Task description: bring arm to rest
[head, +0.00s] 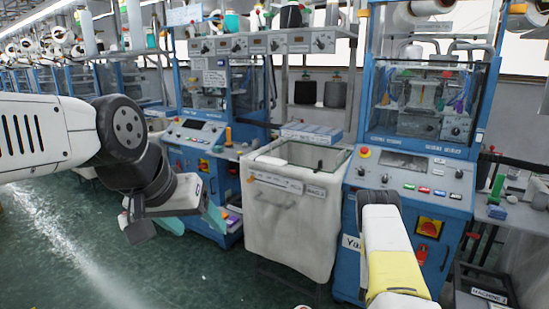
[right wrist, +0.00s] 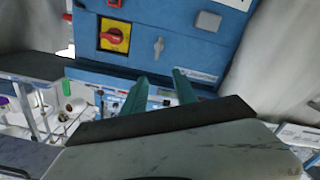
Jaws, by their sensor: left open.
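My left arm comes in from the left in the head view. Its gripper (head: 177,222) hangs over the floor in front of the left blue machine, with its teal fingers apart and nothing seen between them. My right arm, a white and yellow link with a grey end, shows at the lower right of the head view, in front of the right blue machine; its fingers are hidden there. In the right wrist view, my right gripper (right wrist: 160,78) has two teal fingers spread apart with nothing held. Behind them is a blue machine panel (right wrist: 170,22) with a red switch (right wrist: 115,34).
A cream fabric-sided bin (head: 290,225) stands between the left knitting machine (head: 195,130) and the right knitting machine (head: 408,185). A low dark stand (head: 485,285) is at the far right. The green floor (head: 70,250) at the left is clear.

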